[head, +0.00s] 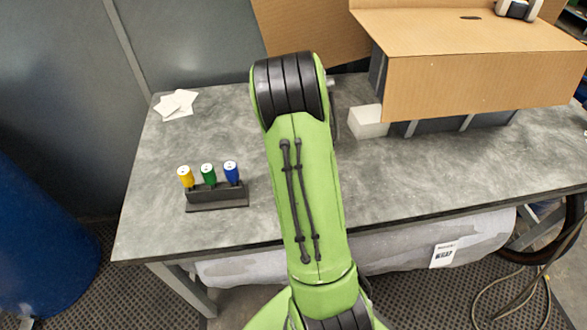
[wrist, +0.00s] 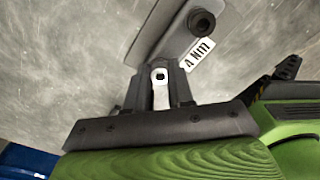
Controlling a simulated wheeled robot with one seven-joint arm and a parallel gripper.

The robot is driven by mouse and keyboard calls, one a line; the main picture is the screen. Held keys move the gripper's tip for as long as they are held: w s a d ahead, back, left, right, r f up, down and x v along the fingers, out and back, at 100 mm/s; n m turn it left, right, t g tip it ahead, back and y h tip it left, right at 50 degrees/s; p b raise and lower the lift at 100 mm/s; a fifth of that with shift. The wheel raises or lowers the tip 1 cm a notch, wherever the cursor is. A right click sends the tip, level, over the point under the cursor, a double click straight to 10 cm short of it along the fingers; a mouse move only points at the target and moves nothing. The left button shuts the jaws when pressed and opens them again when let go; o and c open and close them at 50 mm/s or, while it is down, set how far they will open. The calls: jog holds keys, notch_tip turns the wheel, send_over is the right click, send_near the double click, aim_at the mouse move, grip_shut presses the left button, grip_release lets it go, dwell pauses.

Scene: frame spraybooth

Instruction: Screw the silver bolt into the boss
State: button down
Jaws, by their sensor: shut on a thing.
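In the wrist view, my gripper (wrist: 160,95) is shut with a small silver piece, the silver bolt (wrist: 160,90), between its dark fingers. A dark round spot shows near the bolt's far end. The boss (wrist: 202,22) is a dark round fitting with a hole, on a grey plate (wrist: 170,35) beyond the fingertips, up and to the right. The bolt is apart from the boss in the picture. A white label reading "4 Nm" (wrist: 198,53) lies by the plate. In the head view my green arm hides the gripper, bolt and boss.
On the grey table (head: 225,125), a dark rack (head: 217,196) holds yellow, green and blue-handled tools at left. White cards (head: 175,104) lie at back left. A white block (head: 368,121) and a large cardboard-topped structure (head: 470,85) stand right of my arm. The front right tabletop is clear.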

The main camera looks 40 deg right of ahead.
jog(key=m, duration=0.3)
jog(key=shift+m, duration=0.8)
jog(key=m, duration=0.2)
jog(key=shift+m, duration=0.4)
jog(key=shift+s+m, duration=0.1)
jog(key=shift+m, duration=0.8)
